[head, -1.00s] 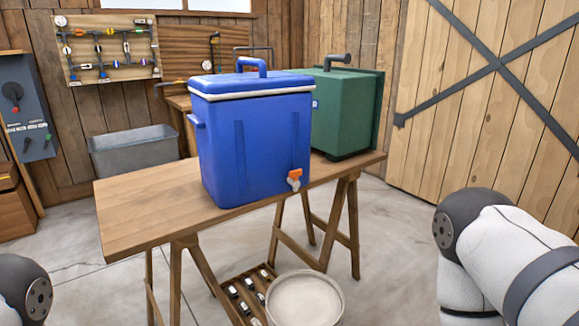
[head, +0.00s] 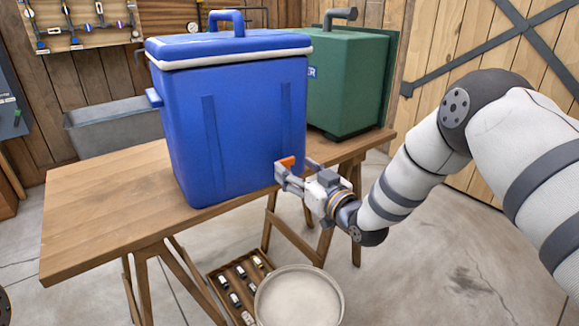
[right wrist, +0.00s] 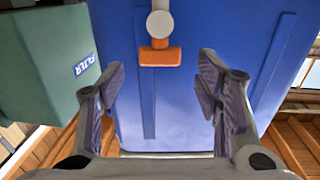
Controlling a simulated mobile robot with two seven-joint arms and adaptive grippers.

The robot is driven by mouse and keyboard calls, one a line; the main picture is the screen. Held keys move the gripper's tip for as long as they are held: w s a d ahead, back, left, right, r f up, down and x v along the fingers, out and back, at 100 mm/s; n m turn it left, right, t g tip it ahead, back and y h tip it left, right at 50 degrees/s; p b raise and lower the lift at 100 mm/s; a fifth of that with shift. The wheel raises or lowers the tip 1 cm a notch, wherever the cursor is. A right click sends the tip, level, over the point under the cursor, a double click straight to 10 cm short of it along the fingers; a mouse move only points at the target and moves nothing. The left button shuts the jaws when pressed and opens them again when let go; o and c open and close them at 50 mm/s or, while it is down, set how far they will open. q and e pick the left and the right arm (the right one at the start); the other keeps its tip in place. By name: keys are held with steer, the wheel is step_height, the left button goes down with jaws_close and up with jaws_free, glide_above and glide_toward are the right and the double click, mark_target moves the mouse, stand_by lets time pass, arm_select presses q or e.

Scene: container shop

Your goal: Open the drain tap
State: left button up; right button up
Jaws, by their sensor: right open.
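The drain tap (head: 288,161) is on the lower front of the blue cooler (head: 225,125), near its right edge. In the head view only its orange handle shows clearly; my right gripper hides most of the rest. In the right wrist view the tap's white body (right wrist: 160,22) and orange handle (right wrist: 160,56) show at the top middle. My right gripper (head: 296,169) is open in front of the tap. In the right wrist view its fingers (right wrist: 160,80) are spread wide, with the handle between and beyond them, apparently untouched. My left gripper is out of view.
The cooler stands on a wooden trestle table (head: 105,200), with a green box (head: 347,85) behind it at the right. A round pale bucket (head: 299,297) and a wooden tray (head: 218,275) of small items are below. The floor at right is clear.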

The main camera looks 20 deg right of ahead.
mark_target(286, 164)
steer(key=shift+x, duration=1.4)
steer(key=c, duration=1.2)
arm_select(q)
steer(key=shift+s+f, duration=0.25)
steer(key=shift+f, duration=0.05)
arm_select(e)
steer(key=shift+o, duration=0.2)
